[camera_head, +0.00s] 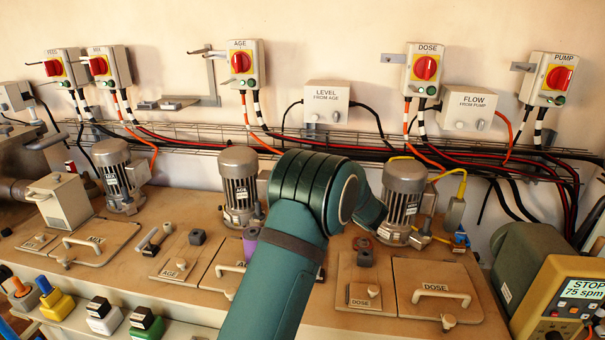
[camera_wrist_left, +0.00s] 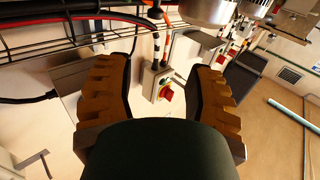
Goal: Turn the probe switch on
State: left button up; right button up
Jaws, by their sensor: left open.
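No label reading "probe" is legible in either view. In the left wrist view, my left gripper (camera_wrist_left: 164,76) is open and empty. Between its two brown ridged fingers, a grey switch box (camera_wrist_left: 152,80) with a red knob (camera_wrist_left: 167,93) on a yellow plate shows farther off. I cannot read its label. In the head view, a teal arm of mine (camera_head: 287,240) rises from the bottom middle; its hand is hidden. Red-knob switches labelled AGE (camera_head: 241,62), DOSE (camera_head: 426,69) and PUMP (camera_head: 558,79) hang on the wall. My right gripper is not in view.
Two more red-knob switches (camera_head: 107,66) hang at the left. LEVEL (camera_head: 327,94) and FLOW (camera_head: 468,108) boxes sit between the others. Cables and a wire tray run below. Motors (camera_head: 404,192) stand on the bench, and a pump with display (camera_head: 569,298) stands at right.

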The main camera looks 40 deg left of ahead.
pick_arm(q)
jog(key=x, duration=0.4)
jog(key=f+b+x, duration=0.1)
jog(key=x, duration=0.4)
jog(key=w+f+b+x, duration=0.1)
jog(key=x, duration=0.4)
jog(key=shift+d, duration=0.1)
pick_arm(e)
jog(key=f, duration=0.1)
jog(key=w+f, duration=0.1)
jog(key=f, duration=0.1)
pick_arm(q)
jog(key=shift+r, duration=0.1)
grip_shut()
jog(key=shift+w, duration=0.1)
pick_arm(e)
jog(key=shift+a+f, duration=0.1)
